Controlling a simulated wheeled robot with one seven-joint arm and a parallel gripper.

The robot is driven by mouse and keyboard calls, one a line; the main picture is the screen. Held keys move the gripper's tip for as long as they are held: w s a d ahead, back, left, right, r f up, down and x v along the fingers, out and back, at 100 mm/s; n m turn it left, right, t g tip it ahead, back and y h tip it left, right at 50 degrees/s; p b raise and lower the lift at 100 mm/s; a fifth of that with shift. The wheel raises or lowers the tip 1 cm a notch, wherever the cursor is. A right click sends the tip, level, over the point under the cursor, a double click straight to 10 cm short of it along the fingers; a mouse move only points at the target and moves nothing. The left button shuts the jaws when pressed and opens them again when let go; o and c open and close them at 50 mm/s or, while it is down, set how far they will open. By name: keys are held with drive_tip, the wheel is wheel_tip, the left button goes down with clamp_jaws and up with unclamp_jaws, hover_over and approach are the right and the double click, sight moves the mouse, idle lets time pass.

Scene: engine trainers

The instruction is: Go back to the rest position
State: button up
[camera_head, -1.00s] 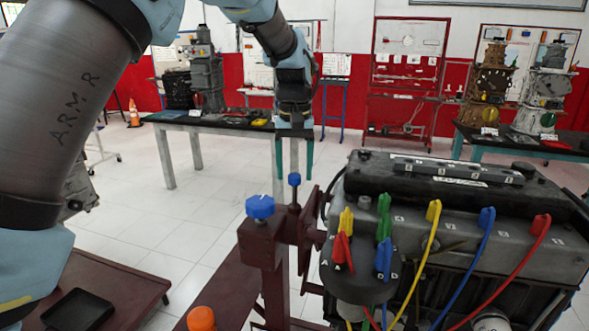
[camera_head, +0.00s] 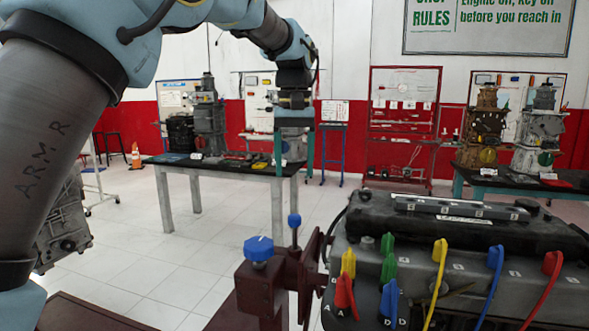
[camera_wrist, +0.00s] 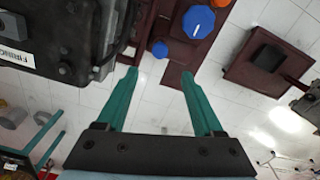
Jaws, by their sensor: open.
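My gripper (camera_wrist: 158,80) shows in the wrist view with its two teal fingers apart and nothing between them. White floor tiles and part of the maroon stand (camera_wrist: 178,50) lie beyond the fingertips. In the head view my arm reaches from the left across the top, and the gripper (camera_head: 295,160) hangs down at the middle, above and behind the engine stand in the picture. The engine (camera_head: 460,225) stands at the lower right with coloured plug leads on it. The gripper touches nothing that I can see.
The maroon stand carries blue knobs (camera_head: 258,248) beside the engine. A dark-topped table (camera_head: 225,168) with parts stands behind, and another table (camera_head: 520,185) with engine models is at right. Open tiled floor (camera_head: 180,255) lies between.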

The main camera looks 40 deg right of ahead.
drive_tip(key=shift+w, duration=0.1)
drive_tip(key=w+a+f+n, duration=0.1)
drive_tip(key=w+a+f, duration=0.25)
drive_tip(key=a, duration=0.55)
drive_tip(key=w+a+f+n, duration=0.25)
drive_tip(key=w+a, duration=0.25)
drive_tip(key=a, duration=0.4)
drive_tip(key=w+a+f+n, duration=0.1)
drive_tip(key=w+a+f, duration=0.35)
drive_tip(key=a, duration=0.55)
drive_tip(key=s+a+f+n, duration=0.1)
drive_tip(key=s+a+f, duration=0.1)
drive_tip(key=a, duration=0.5)
drive_tip(key=s+a+f+t, duration=0.1)
drive_tip(key=s+a+f, duration=0.2)
drive_tip(key=a, duration=0.4)
drive_tip(key=s+a+f+n, duration=0.1)
drive_tip(key=s+a+f, duration=0.2)
drive_tip(key=a, duration=0.4)
drive_tip(key=shift+s+a+n+t, duration=0.2)
drive_tip(key=shift+s+n+t, duration=0.15)
drive_tip(key=shift+s, duration=0.45)
